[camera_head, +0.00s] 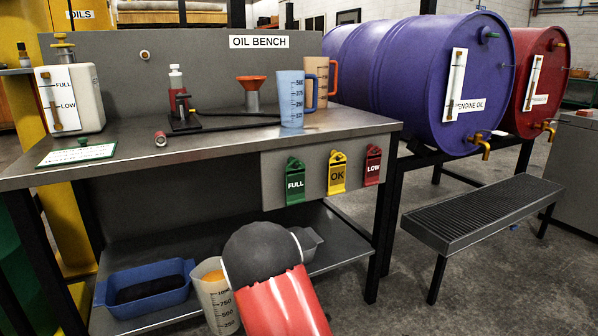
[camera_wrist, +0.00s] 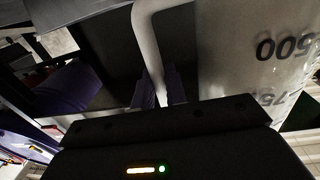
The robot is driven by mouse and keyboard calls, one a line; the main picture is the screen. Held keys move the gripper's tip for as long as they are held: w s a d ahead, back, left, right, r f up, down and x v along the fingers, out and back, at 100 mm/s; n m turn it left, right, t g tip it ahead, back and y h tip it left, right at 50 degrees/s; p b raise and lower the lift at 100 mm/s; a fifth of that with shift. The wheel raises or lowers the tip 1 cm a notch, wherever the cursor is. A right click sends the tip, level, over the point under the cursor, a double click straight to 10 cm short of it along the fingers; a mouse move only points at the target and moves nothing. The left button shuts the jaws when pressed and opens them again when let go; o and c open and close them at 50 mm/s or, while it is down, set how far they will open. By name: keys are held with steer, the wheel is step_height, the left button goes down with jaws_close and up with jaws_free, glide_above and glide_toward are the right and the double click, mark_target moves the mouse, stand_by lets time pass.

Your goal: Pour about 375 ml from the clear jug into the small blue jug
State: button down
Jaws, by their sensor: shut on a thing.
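The clear jug (camera_head: 217,303) shows low in the head view, in front of the lower shelf. It has volume marks and looks slightly tilted, with an orange patch inside near its top. In the wrist view the jug's marked wall (camera_wrist: 262,70) fills the right side. My gripper (camera_wrist: 160,88) is shut on its pale handle (camera_wrist: 142,40). My arm hides the gripper and part of the jug in the head view. The small blue jug (camera_head: 291,98) stands upright on the bench top near its right end, apart from my gripper. Its contents cannot be seen.
An orange-handled jug (camera_head: 320,80) stands right behind the blue jug. A red funnel (camera_head: 250,92), a small bottle (camera_head: 177,88) and a white container (camera_head: 70,98) are on the bench (camera_head: 215,150). A blue tray (camera_head: 150,305) sits on the lower shelf. Front middle bench top is clear.

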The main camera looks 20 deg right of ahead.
steer(key=shift+w+f+b, duration=0.2)
steer(key=shift+w+b, duration=0.4)
steer(key=shift+b, duration=0.25)
